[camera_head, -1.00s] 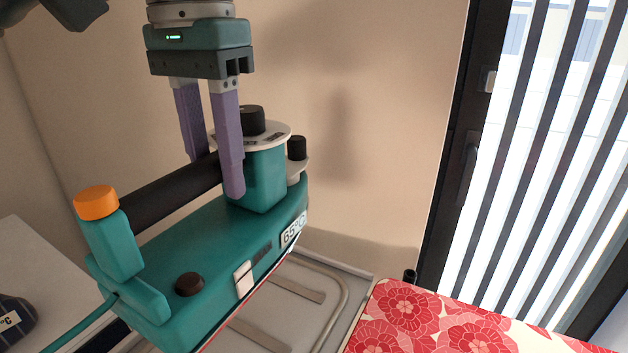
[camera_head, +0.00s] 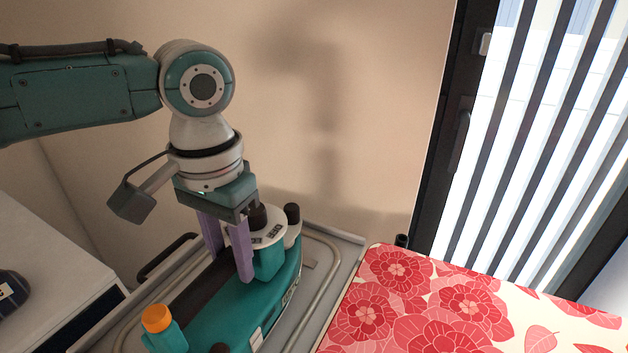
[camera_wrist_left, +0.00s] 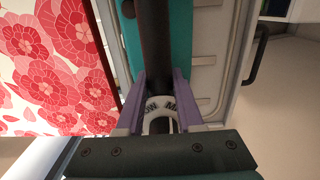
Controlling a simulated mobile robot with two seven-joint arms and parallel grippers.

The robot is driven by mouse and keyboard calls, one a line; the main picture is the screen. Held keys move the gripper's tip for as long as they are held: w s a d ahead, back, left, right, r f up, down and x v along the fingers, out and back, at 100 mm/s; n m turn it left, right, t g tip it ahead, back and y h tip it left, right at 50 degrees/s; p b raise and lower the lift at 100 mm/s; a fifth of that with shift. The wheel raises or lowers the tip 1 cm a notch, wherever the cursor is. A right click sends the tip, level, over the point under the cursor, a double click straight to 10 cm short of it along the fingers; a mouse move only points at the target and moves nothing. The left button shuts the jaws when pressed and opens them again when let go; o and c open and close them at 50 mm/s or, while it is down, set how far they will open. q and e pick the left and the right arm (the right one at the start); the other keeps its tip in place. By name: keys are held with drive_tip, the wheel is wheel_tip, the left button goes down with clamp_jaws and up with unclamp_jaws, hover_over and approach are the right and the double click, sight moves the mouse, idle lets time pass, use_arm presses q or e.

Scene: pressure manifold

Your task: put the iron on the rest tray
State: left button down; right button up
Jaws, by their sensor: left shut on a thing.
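The iron (camera_head: 228,322) is teal with a black handle, an orange cap and a round white dial plate with a black knob. My left gripper (camera_head: 230,268) is shut on its handle, the purple fingers on either side. The iron is over the grey rest tray (camera_head: 346,268), within its raised rim; whether its sole touches the tray is hidden. In the left wrist view the gripper (camera_wrist_left: 158,82) grips the dark handle, with the teal body (camera_wrist_left: 180,42) beneath it and the ribbed tray (camera_wrist_left: 207,75) beside it. My right gripper is not in view.
The red floral ironing board (camera_head: 420,300) lies right of the tray. A white cabinet (camera_head: 50,255) stands at the left with a dark object (camera_head: 12,290) on it. A beige wall is behind and a slatted window (camera_head: 540,130) is at the right.

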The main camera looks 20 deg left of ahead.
use_arm(q)
drive_tip(key=shift+f, duration=0.7)
drive_tip(key=shift+f, duration=0.1)
drive_tip(key=c, duration=0.5)
unclamp_jaws()
drive_tip(key=shift+f, duration=0.1)
drive_tip(key=shift+c, duration=0.2)
